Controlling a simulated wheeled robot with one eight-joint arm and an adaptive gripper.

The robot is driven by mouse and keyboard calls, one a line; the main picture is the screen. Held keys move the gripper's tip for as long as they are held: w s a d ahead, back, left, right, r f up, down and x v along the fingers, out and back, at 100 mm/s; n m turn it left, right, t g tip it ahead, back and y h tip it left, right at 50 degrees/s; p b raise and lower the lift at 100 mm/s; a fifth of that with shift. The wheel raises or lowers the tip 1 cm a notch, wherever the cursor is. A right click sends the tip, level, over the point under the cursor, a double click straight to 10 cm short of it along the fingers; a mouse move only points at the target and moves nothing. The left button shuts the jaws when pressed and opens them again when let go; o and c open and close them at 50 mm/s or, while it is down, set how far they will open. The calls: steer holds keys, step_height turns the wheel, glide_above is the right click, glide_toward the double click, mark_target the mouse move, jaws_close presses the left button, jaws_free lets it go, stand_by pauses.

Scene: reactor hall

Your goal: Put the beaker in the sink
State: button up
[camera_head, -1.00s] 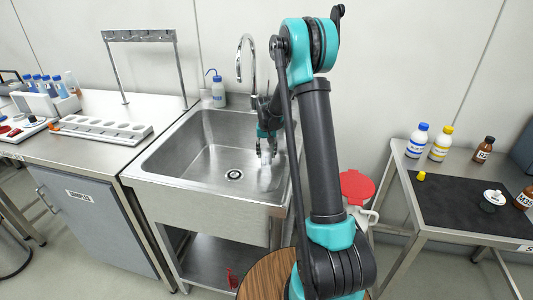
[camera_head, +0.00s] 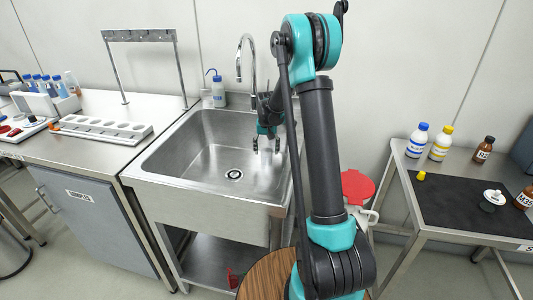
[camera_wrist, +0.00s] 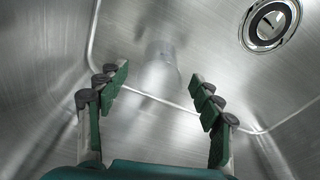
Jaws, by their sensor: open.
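The steel sink (camera_head: 150,165) stands in the middle of the head view, with its round drain (camera_head: 233,174) in the floor. My gripper (camera_head: 266,147) hangs over the right part of the basin, pointing down. Its fingers are apart with nothing between them. In the wrist view my gripper (camera_wrist: 160,95) is open above the steel of the basin. A faint, pale, clear shape shows beyond the fingertips there; I cannot tell whether it is the beaker or a reflection. The beaker cannot be made out clearly in the head view.
A curved faucet (camera_head: 240,60) and a wash bottle (camera_head: 218,92) stand behind the basin. A white rack (camera_head: 100,128) lies on the left counter. Bottles (camera_head: 440,143) stand on the right table. A red lid (camera_head: 357,186) is beside my arm.

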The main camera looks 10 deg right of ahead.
step_height(320, 180, up, 10)
steer(key=s, duration=0.1)
steer(key=shift+s+a+r, duration=0.1)
steer(key=shift+s, duration=0.1)
stand_by(0.3)
